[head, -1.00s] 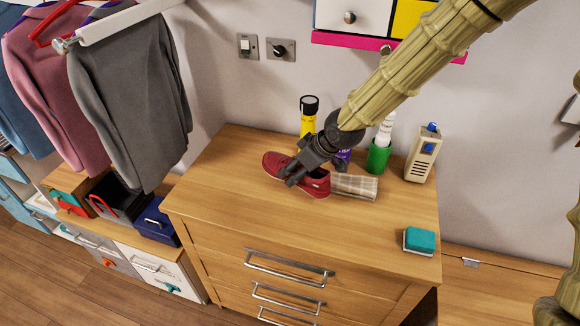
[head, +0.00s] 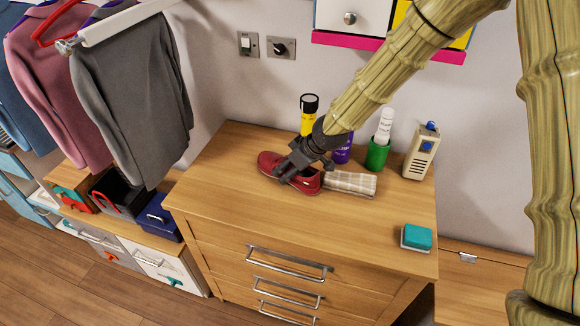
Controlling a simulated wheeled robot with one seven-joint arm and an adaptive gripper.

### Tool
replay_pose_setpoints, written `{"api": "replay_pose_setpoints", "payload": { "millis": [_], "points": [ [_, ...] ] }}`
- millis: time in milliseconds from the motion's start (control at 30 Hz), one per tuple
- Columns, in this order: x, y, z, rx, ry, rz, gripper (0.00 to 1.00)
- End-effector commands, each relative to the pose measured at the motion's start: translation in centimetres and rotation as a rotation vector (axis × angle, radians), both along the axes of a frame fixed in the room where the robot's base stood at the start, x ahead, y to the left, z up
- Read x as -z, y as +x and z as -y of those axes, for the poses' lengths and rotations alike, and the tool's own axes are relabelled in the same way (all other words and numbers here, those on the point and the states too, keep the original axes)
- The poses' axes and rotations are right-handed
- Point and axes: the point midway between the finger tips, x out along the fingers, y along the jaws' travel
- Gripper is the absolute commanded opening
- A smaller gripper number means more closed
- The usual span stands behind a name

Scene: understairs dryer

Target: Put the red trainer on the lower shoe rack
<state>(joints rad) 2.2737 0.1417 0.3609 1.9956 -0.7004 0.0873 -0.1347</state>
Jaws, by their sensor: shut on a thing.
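The red trainer (head: 308,182) lies on top of the wooden chest of drawers (head: 225,190), towards its back, with its toe to the left. My gripper (head: 286,174) comes down over the trainer from the upper right and is shut on it. The fingers hide part of the trainer's middle. I cannot tell whether the sole still touches the wood. I cannot make out a lower shoe rack in this view.
A checked cloth (head: 350,183) lies right beside the trainer. Behind stand a yellow can (head: 308,118), a purple can (head: 343,152), a green cup (head: 377,155) and a beige device (head: 421,152). A teal sponge (head: 416,237) lies front right. Clothes (head: 130,95) hang at left above boxes (head: 158,217).

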Motion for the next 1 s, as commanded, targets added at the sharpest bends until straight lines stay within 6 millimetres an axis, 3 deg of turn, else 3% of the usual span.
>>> {"api": "replay_pose_setpoints", "payload": {
  "millis": [100, 133, 233, 700, 1000],
  "points": [
    [0.3, 0.0, 0.0, 0.0, 0.0, 0.0, 0.32],
    [0.2, 0.0, 0.0, 0.0, 0.0, 0.0, 0.66],
    [0.2, 0.0, 0.0, 0.0, 0.0, 0.0, 0.84],
    [-0.3, -0.1, 0.2, 0.001, 0.001, 0.0, 0.84],
    [-3.6, -1.3, 1.8, 0.002, 0.003, 0.002, 0.84]
  ]
}}
